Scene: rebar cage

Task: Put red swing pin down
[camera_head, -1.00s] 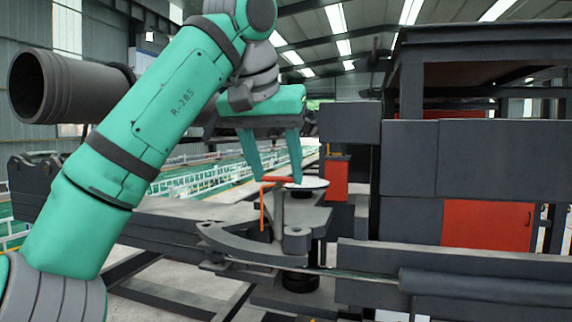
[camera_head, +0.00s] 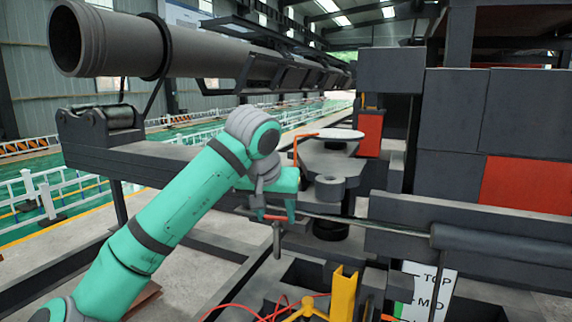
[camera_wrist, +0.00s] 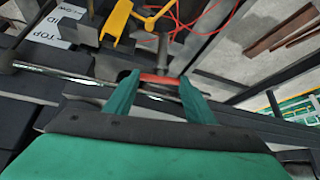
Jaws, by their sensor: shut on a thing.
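My gripper (camera_head: 276,214) is shut on the red handle of the swing pin (camera_head: 276,240). The pin's grey shaft hangs down below the fingers, roughly upright. In the wrist view my gripper (camera_wrist: 156,84) has the red bar of the swing pin (camera_wrist: 158,79) between its two green fingertips, and the grey shaft shows beyond it. The gripper is in front of and below the grey swing bracket (camera_head: 331,187). I cannot tell whether the pin's lower end touches anything.
An orange-red bent rod (camera_head: 296,150) stands by the round pale plate (camera_head: 335,134). A yellow bracket (camera_head: 343,292) and red cables (camera_head: 283,305) are low in front. A thin rod (camera_head: 350,218) runs close behind the gripper. A large pipe (camera_head: 160,48) lies at upper left.

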